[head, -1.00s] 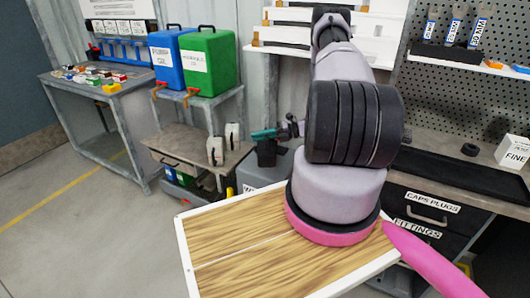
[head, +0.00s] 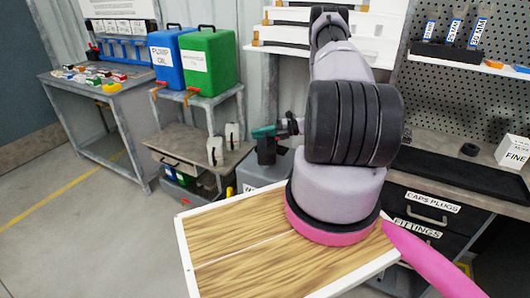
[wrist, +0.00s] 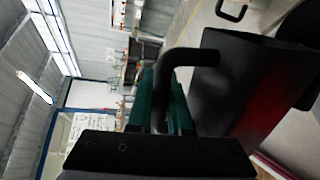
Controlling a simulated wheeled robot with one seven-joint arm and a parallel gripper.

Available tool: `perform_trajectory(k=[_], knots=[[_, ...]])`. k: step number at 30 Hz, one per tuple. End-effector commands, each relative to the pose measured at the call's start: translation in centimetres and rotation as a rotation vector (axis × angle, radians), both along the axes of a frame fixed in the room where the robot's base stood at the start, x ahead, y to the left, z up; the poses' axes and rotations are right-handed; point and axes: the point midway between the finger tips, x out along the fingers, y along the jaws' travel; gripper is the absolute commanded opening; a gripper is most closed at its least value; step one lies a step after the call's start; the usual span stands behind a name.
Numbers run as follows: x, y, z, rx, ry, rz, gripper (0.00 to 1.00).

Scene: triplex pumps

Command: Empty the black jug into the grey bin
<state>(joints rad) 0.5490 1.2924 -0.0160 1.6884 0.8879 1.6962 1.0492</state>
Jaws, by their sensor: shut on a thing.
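The black jug (wrist: 235,85) fills the right of the wrist view, its dark handle (wrist: 190,55) reaching to the green finger pads of my gripper (wrist: 160,105). My gripper is shut on that handle. In the head view the teal fingers of my gripper (head: 263,133) and the small dark jug (head: 267,153) show left of my arm, above the grey bin (head: 262,173). The bin is partly hidden behind the wooden board and my arm. The jug's mouth and contents cannot be made out.
Two white bottles (head: 215,150) stand on a low bench (head: 185,145) left of the bin. Blue (head: 172,62) and green (head: 208,62) containers stand behind. A drawer workbench (head: 430,205) is at right. The floor at left is clear.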

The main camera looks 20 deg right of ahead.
Motion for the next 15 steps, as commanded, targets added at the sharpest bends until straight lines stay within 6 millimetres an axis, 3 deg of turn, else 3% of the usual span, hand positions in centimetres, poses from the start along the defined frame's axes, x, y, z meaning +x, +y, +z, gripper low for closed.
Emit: perform_trajectory(k=[15], knots=[[0.34, -0.13, 0.23, 0.009, 0.024, 0.000, 0.00]])
